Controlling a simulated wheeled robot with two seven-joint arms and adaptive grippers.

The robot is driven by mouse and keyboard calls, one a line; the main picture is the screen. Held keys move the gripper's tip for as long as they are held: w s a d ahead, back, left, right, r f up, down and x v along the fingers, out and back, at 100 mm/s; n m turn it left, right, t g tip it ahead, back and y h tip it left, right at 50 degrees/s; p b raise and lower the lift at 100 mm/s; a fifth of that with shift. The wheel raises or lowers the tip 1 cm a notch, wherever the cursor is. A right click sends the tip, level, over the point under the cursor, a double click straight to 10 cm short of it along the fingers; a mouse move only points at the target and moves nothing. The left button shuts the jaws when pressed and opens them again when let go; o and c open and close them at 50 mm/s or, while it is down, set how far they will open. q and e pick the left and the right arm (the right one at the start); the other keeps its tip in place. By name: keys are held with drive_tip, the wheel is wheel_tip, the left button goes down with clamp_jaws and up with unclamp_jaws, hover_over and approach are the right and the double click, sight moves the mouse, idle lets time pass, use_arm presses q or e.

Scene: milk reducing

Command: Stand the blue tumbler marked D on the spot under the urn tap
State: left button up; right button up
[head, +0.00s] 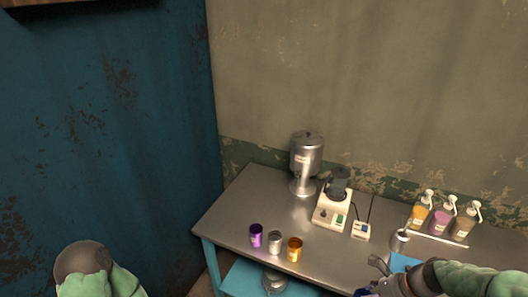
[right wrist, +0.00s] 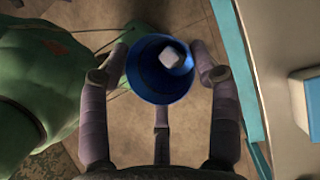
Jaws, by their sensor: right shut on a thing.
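The blue tumbler (right wrist: 143,88) is between the fingers of my right gripper (right wrist: 162,72) in the right wrist view. I look into its open mouth, where a pale block shows; no letter D is readable. In the head view my right gripper (head: 377,284) is at the bottom edge, at the front of the table, with the tumbler barely showing. The steel urn (head: 306,152) stands at the back of the table, right of the corner. The spot under its tap (head: 301,188) looks free of any cup. My left arm shows at the lower left; its fingers are out of view.
Purple (head: 256,235), silver (head: 275,242) and orange (head: 294,250) tumblers stand near the front edge. A blender-like machine (head: 334,207) and a small box (head: 361,230) stand right of the urn.

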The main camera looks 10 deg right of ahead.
drive_tip(key=w+a+f+n+g+h+b, duration=0.3)
drive_tip(key=a+n, duration=0.5)
drive_tip(key=n, duration=0.3)
drive_tip(key=w+a+f+n+g+h+b, duration=0.3)
drive_tip(key=w+a+f+n+g+b, duration=0.2)
drive_tip(key=f+n, duration=0.5)
drive_tip(key=w+a+n+g, duration=0.1)
drive_tip(key=w+a+n, duration=0.1)
drive_tip(key=w, duration=0.1)
drive_tip(key=shift+a+f, duration=0.25)
drive_tip(key=shift+a, duration=0.1)
